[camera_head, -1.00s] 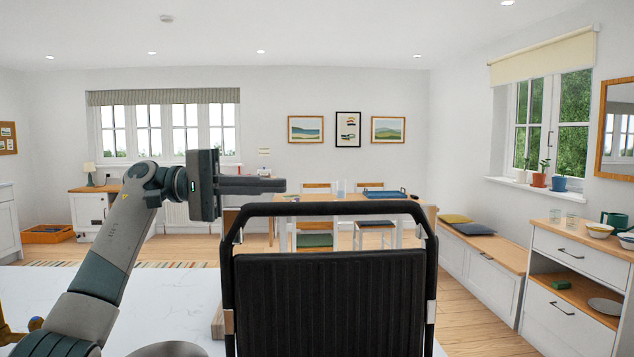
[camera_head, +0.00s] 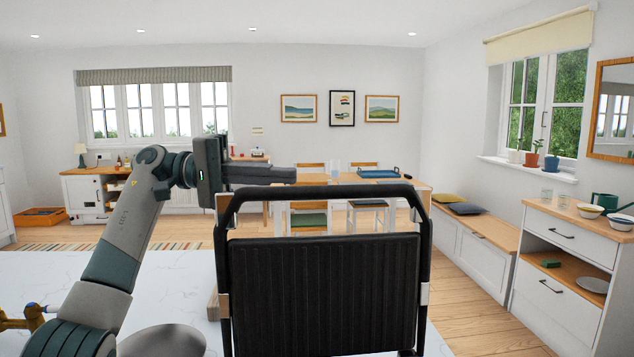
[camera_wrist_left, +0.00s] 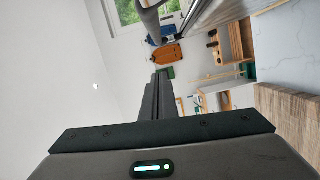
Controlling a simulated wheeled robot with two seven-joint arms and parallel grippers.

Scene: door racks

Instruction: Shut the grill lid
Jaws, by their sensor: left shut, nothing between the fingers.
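The grill lid (camera_head: 325,290) is a black ribbed plate in a black tubular frame. It stands upright at the centre of the head view, raised open, and hides whatever is behind and below it. Its handle bar (camera_head: 350,189) runs across the top. My left gripper (camera_head: 288,175) points to the right with its fingers shut and empty. In the picture the fingers lie just above the left part of the handle bar; I cannot tell whether they touch it. The shut fingers (camera_wrist_left: 158,98) also show in the left wrist view. My right gripper is not in view.
A white marbled counter (camera_head: 180,275) lies left of and around the lid. A wooden block edge (camera_head: 213,303) is beside the lid's left side. Further back are a dining table (camera_head: 345,179) with chairs and, on the right, a bench (camera_head: 480,235) and a white cabinet (camera_head: 560,290).

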